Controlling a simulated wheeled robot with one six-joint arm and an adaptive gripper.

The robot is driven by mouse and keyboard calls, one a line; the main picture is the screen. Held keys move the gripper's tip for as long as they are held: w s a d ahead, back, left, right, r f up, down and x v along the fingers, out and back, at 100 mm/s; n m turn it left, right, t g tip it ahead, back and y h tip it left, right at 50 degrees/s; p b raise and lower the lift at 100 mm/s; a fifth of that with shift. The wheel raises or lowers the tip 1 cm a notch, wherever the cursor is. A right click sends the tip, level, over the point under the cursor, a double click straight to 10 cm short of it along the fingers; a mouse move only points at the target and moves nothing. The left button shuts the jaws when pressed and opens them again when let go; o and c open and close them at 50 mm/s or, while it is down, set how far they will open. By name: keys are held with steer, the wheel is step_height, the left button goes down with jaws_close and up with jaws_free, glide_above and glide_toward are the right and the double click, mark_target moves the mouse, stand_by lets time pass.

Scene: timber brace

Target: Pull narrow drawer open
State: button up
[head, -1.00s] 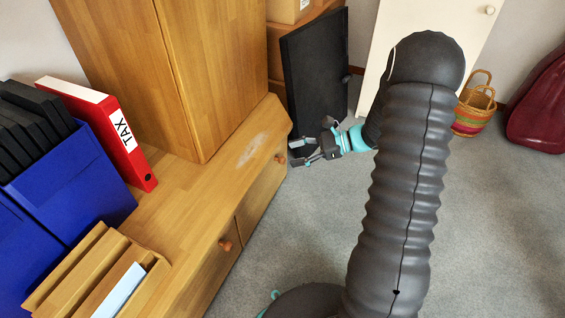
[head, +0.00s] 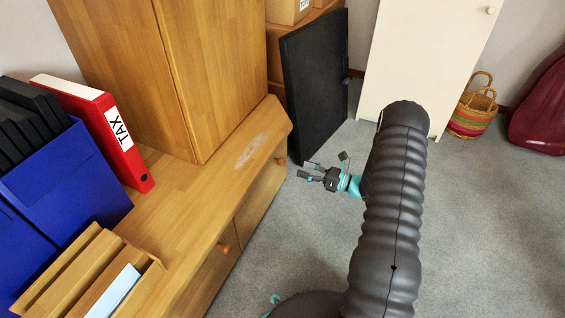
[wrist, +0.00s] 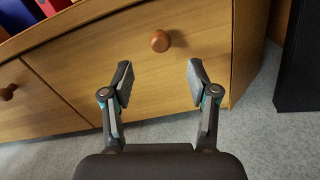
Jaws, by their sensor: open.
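The low wooden cabinet has a drawer (head: 262,194) at its far end with a round wooden knob (head: 280,160). The drawer front (wrist: 105,82) fills the middle of the wrist view, with its knob (wrist: 160,41) above the gap between my fingers. The drawer looks shut, flush with the cabinet. My gripper (head: 308,170) is open and empty, in front of the drawer. In the wrist view my gripper (wrist: 160,82) has its fingers spread wider than the knob, which is apart from them. A second drawer (head: 212,272) with its own knob (head: 224,247) is nearer; it also looks shut.
A black panel (head: 318,85) stands upright just beyond the cabinet end. A white cabinet (head: 415,60) and a striped basket (head: 472,115) stand at the back. A red binder (head: 100,130) and blue box files are on the cabinet top.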

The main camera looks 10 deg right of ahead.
mark_target(285, 162)
steer(key=x, duration=0.9)
steer(key=shift+w+a+b, duration=0.1)
steer(key=shift+a+b, duration=0.1)
steer(key=shift+b, duration=0.1)
jaws_close()
